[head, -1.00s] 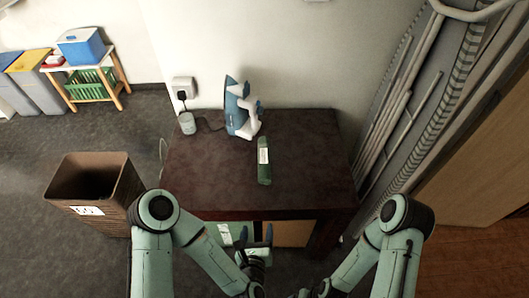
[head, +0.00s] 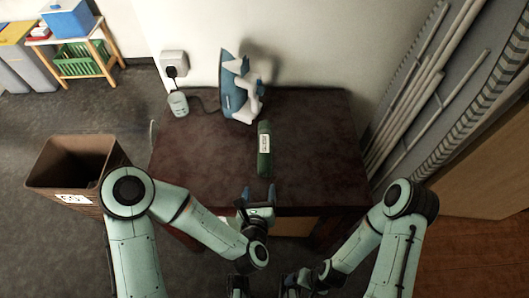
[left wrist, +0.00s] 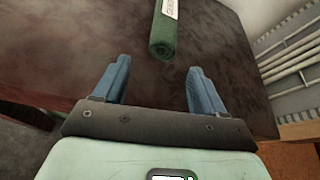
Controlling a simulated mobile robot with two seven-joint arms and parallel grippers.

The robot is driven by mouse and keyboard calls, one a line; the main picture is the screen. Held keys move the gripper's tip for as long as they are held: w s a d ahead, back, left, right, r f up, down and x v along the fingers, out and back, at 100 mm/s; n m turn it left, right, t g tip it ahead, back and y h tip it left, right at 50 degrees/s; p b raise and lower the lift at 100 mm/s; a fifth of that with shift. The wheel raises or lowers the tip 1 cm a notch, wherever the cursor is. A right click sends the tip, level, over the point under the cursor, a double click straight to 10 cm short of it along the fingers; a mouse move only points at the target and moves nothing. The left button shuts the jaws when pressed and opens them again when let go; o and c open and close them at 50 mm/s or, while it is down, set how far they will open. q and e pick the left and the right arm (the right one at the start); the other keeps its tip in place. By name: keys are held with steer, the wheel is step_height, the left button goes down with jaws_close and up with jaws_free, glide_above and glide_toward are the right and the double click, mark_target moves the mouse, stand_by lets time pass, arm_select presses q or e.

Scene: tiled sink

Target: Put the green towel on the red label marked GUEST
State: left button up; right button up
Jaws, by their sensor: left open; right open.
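The green towel (head: 264,165) is a rolled bundle with a white printed band, lying on the dark brown table (head: 215,165) near its middle. In the left wrist view the towel (left wrist: 161,42) lies just ahead of the fingertips, its rolled end facing me. My left gripper (head: 258,194) is open and empty at the table's front edge, close to the towel and not around it. Its two blue fingers also show in the left wrist view (left wrist: 158,66). My right gripper (head: 297,279) is open, low in front of the table. I see no red GUEST label in these frames.
A blue and white iron (head: 238,90) stands upright behind the towel. A brown bin (head: 75,165) is on the floor at left. The table's right half is clear.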

mark_target(263, 172)
arm_select(q)
steer(key=shift+w+f+b, duration=0.15)
steer(key=shift+w+b, duration=0.15)
steer(key=shift+b, duration=0.9)
steer(key=x, duration=0.4)
steer(key=shift+w+d+p, duration=0.15)
steer(key=shift+w+p, duration=0.2)
steer(key=shift+p, duration=0.05)
steer(key=shift+x, duration=2.95)
steer(key=shift+d, duration=0.1)
steer(key=c, duration=0.8)
